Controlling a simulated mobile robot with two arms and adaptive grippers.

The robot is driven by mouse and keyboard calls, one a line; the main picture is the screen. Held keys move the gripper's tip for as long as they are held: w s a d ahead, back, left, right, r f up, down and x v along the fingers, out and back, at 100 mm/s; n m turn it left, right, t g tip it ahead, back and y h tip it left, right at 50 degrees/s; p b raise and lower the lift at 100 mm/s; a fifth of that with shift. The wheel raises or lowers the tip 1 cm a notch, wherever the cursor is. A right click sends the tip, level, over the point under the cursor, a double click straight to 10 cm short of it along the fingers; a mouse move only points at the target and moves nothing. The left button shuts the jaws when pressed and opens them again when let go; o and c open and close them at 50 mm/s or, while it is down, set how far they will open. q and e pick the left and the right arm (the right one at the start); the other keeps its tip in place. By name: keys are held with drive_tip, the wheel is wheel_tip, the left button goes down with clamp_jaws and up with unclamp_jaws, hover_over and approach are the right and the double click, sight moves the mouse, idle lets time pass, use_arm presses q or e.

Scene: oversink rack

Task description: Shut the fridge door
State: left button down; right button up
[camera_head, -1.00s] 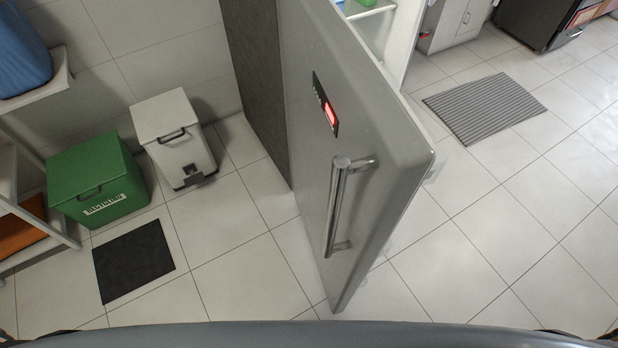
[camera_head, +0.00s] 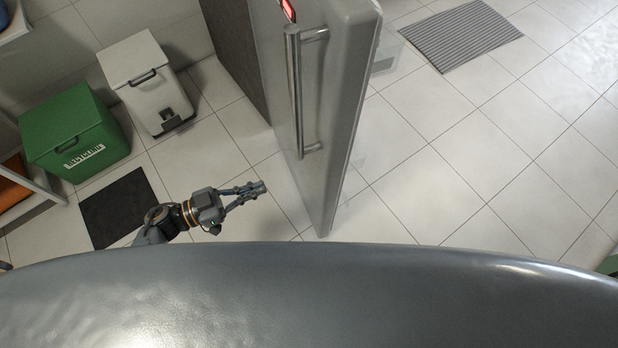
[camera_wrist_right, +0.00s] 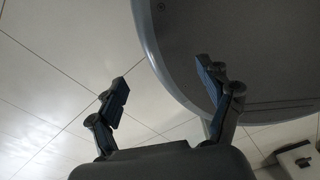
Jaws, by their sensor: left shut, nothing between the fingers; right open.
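The fridge door (camera_head: 335,110) stands open in the head view, seen nearly edge-on, with its outer face turned left. A long metal bar handle (camera_head: 296,95) runs along that face, with a small red display (camera_head: 288,9) at the top edge of the picture. My left gripper (camera_head: 262,188) is shut and empty. It appears left of the door's lower end, pointing right, apart from the door. My right gripper (camera_wrist_right: 160,85) shows in the right wrist view, open and empty. The fridge's inside is out of view.
A green recycling bin (camera_head: 66,125) and a white pedal bin (camera_head: 146,75) stand on the left by the wall. A dark mat (camera_head: 122,207) lies before them. A striped grey mat (camera_head: 460,36) lies at the upper right. The tiled floor right of the door is clear.

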use_arm(q)
drive_tip(key=d, duration=0.2)
drive_tip(key=b, duration=0.3)
approach(322, 165)
drive_tip(key=x, duration=0.6)
drive_tip(key=shift+w+d+f, duration=0.1)
drive_tip(key=shift+w+d, duration=0.1)
drive_tip(key=shift+d, duration=0.05)
drive_tip(key=shift+w+d, duration=0.1)
drive_tip(key=shift+d, duration=0.1)
use_arm(e)
drive_tip(key=w+f, duration=0.2)
drive_tip(key=f, duration=0.1)
drive_tip(key=shift+w+d, duration=0.1)
drive_tip(key=shift+d, duration=0.2)
drive_tip(key=shift+w, duration=0.15)
drive_tip(key=shift+r, duration=0.15)
